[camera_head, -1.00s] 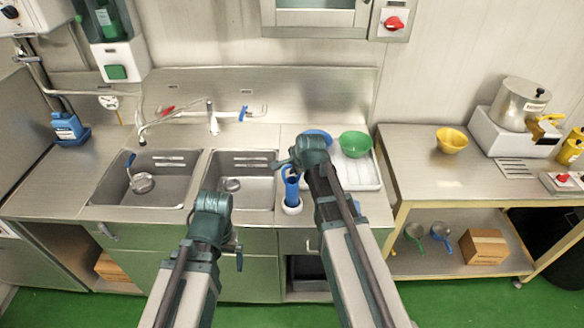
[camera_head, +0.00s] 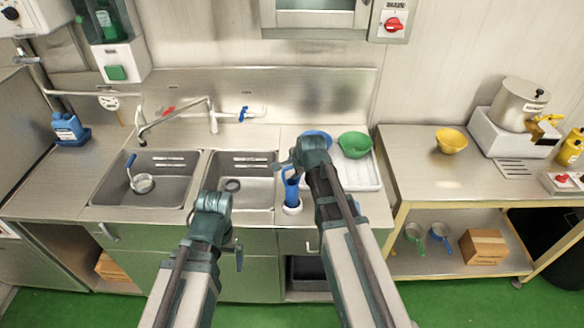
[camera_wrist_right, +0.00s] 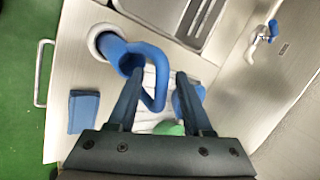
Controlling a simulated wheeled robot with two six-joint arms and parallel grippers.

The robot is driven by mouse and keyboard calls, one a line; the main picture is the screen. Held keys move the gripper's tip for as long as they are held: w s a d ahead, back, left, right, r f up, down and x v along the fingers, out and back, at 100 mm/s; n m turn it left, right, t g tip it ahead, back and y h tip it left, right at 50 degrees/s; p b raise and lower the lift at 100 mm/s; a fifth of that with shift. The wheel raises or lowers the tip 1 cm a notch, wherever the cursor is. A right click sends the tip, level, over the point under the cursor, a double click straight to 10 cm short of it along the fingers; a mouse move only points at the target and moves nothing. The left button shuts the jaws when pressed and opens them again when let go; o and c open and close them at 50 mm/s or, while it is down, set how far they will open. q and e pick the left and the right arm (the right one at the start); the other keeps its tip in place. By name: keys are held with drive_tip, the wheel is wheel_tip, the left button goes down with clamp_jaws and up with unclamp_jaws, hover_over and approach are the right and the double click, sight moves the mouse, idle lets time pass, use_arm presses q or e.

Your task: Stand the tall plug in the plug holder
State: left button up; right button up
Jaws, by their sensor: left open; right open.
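The tall plug (camera_head: 291,188) is a blue tube with a looped handle at its top. It stands upright in the white round plug holder (camera_head: 292,209) on the counter right of the sinks. In the right wrist view the tall plug (camera_wrist_right: 112,48) has its foot inside the white ring of the plug holder (camera_wrist_right: 94,38). My right gripper (camera_wrist_right: 160,78) is open, and the handle loop shows between its fingers without being clamped. My left gripper (camera_head: 239,258) hangs open and empty in front of the sink cabinet, its fingers mostly hidden by its wrist.
A white tray (camera_head: 368,178) right of the holder bears a green bowl (camera_head: 356,144) and a blue bowl (camera_head: 318,135). The left basin (camera_head: 112,190) holds a blue-handled strainer (camera_head: 143,184). The right basin (camera_head: 255,190) has a dark drain. A yellow bowl (camera_head: 451,140) stands on the right table.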

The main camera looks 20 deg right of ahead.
drive_tip(key=p+v, duration=1)
drive_tip(key=v, duration=0.2)
drive_tip(key=shift+s+r, duration=0.2)
drive_tip(key=shift+r, duration=0.15)
drive_tip(key=shift+f, duration=0.1)
drive_tip(key=s+a+f+n+g+h+b, duration=0.1)
drive_tip(key=s+a+f+n+g+b, duration=0.2)
drive_tip(key=s+a+f+n+b, duration=0.4)
drive_tip(key=s+a+f+n+g+h+b, duration=0.1)
drive_tip(key=s+a+f+n+g+b, duration=0.3)
drive_tip(key=s+a+f+n+b, duration=0.3)
drive_tip(key=s+f+n+b, duration=0.2)
drive_tip(key=s+f+n, duration=0.2)
drive_tip(key=f+n, duration=0.1)
drive_tip(key=shift+a+f+n, duration=0.2)
drive_tip(key=shift+a+n, duration=0.1)
drive_tip(key=shift+n, duration=0.5)
drive_tip(key=shift+s, duration=0.1)
